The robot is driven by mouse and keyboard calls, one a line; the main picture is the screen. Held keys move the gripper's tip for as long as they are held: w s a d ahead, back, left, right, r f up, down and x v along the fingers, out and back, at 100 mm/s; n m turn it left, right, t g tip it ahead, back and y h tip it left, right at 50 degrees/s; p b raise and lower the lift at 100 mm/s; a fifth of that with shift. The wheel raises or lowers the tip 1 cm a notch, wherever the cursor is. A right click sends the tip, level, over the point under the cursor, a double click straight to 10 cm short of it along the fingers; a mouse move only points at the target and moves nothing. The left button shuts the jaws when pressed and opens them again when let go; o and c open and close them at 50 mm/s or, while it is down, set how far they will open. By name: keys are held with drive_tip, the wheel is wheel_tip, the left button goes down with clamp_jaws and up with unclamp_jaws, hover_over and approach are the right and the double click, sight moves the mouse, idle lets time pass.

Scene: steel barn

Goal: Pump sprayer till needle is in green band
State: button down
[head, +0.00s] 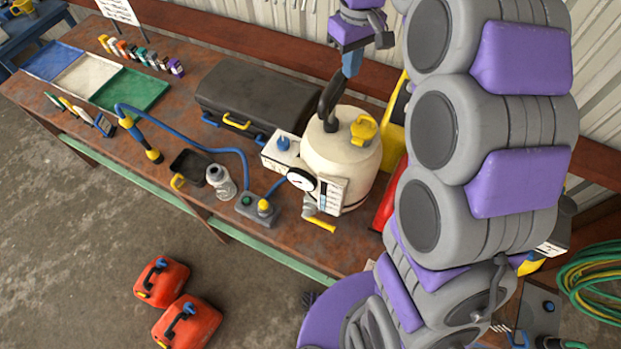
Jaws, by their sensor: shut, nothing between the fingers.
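The sprayer is a cream tank (343,152) standing upright on the brown workbench. A black pump handle (330,101) rises from its top, beside a yellow cap (363,130). A white round gauge (301,181) sits at its front left; its needle and green band are too small to read. My gripper (352,46) is purple and grey, shut and empty, just above the pump handle. A blue piece (351,64) lies between them; I cannot tell whether the gripper touches the handle.
The workbench (185,110) also bears a dark case (250,95), a small grey box (258,211), a clear jar (220,181), a black tray (190,166) and a blue hose (215,147). Two red cans (163,282) stand on the floor. A green hose coil (595,280) is at right.

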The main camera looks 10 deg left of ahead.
sight(337, 80)
drive_tip(key=a, duration=0.6)
drive_tip(key=d+f+b, duration=0.1)
drive_tip(key=f, duration=0.1)
drive_tip(key=d+f, duration=0.1)
drive_tip(key=f, duration=0.1)
drive_tip(key=d+f+b, duration=0.1)
drive_tip(key=d+f, duration=0.1)
drive_tip(key=f, duration=0.1)
drive_tip(key=shift+b, duration=0.3)
drive_tip(key=shift+a+f, duration=0.15)
drive_tip(key=shift+a, duration=0.45)
drive_tip(key=shift+a+f, duration=0.15)
drive_tip(key=shift+a, duration=0.5)
drive_tip(key=shift+r, duration=0.2)
drive_tip(key=d+r, duration=0.1)
drive_tip(key=d+r+p, duration=0.1)
drive_tip(key=shift+r, duration=0.35)
drive_tip(key=shift+a+r+p, duration=0.1)
drive_tip(key=shift+r+p, duration=0.2)
drive_tip(key=shift+r, duration=0.35)
drive_tip(key=shift+a+r+p, duration=0.25)
drive_tip(key=shift+r+p, duration=0.05)
drive_tip(key=shift+r, duration=0.5)
drive_tip(key=shift+a+r+p, duration=0.25)
drive_tip(key=shift+r, duration=0.5)
drive_tip(key=shift+d, duration=0.1)
